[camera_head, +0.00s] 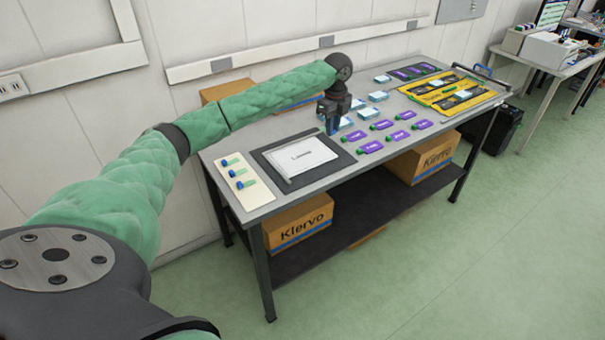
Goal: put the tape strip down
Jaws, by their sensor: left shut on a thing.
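My left gripper (333,125) is above the table, just right of the dark mat (270,156) with a white labelled sheet (300,156). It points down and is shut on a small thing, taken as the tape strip. The strip is too small and too hidden by the fingers to make out clearly. A cream board (258,198) at the table's left end carries three short green strips with blue ends, one of them the middle strip (239,173). My right gripper is not in view.
Yellow-framed trays (450,92) are at the table's right end. Cardboard boxes (300,220) stand on the lower shelf. Bare grey table shows along the front edge.

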